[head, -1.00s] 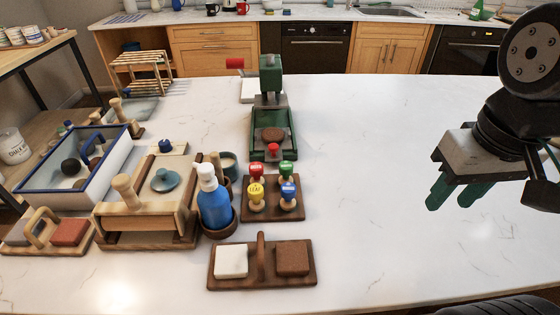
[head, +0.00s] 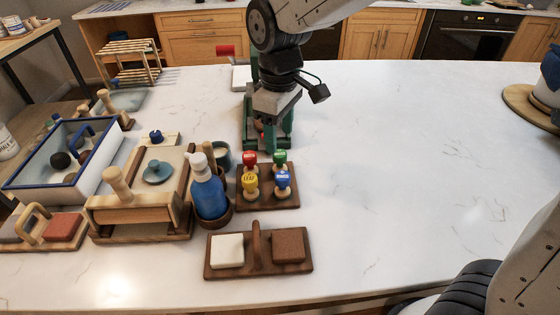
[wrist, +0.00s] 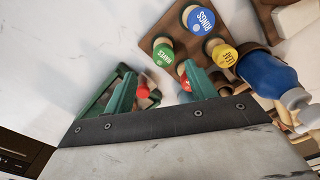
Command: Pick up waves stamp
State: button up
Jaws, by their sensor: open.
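The waves stamp (head: 279,158) has a green round top and stands at the back right of a small wooden stamp holder (head: 246,203). In the wrist view the waves stamp (wrist: 163,56) shows its label just beyond my fingertips. My gripper (head: 267,128) is open and empty, pointing down over the green press behind the holder. In the wrist view my gripper (wrist: 158,77) has its two green fingers spread apart, and the stamp is not between them. The right finger partly hides the red stamp (wrist: 184,82).
The blue rings stamp (head: 283,180), yellow leaf stamp (head: 250,182) and red stamp (head: 250,158) crowd the same holder. A blue spray bottle (head: 209,195) stands left of it. The green press (head: 252,70) is mostly hidden by my arm.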

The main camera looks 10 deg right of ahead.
aim_at(280, 153)
jog(key=f, duration=0.7)
jog(key=shift+s+f, duration=0.4)
jog(key=c, duration=1.1)
